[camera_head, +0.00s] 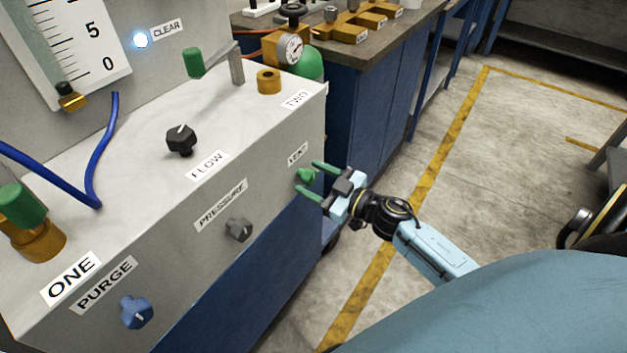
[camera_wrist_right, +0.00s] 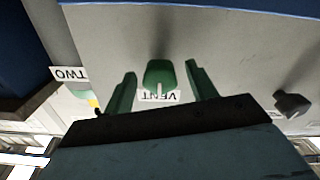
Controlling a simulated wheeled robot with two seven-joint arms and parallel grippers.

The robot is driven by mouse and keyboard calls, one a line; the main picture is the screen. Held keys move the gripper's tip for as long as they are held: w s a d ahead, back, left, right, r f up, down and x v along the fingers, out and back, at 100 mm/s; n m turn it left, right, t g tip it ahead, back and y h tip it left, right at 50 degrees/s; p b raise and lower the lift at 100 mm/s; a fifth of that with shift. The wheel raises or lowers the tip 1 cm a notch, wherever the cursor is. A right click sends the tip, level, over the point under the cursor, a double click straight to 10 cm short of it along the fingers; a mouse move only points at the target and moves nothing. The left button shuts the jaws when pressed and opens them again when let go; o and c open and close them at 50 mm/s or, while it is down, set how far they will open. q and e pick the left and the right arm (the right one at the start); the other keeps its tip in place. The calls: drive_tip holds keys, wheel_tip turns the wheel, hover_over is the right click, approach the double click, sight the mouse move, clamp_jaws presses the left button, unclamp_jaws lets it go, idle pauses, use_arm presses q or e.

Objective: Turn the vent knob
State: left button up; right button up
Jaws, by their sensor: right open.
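The vent knob (camera_head: 306,176) is small and green, on the right end of the grey panel's front face, just under the VENT label (camera_head: 298,154). My right gripper (camera_head: 314,181) is at the knob with its two green fingers apart, one above and one below it in the head view. In the right wrist view the knob (camera_wrist_right: 159,74) lies between the open fingers (camera_wrist_right: 160,85), with a gap on each side. The VENT label shows upside down behind it. My left gripper is in neither view.
The grey pressure knob (camera_head: 239,229) and blue purge knob (camera_head: 137,312) are on the same face. The black flow knob (camera_head: 181,140) and a green-handled lever (camera_head: 194,62) stand on top. A blue hose (camera_head: 98,165) lies at left. Open floor is at right.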

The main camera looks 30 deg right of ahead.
drive_tip(key=shift+w+a, duration=0.1)
drive_tip(key=shift+w, duration=0.1)
drive_tip(key=shift+c, duration=0.4)
drive_tip(key=c, duration=0.9)
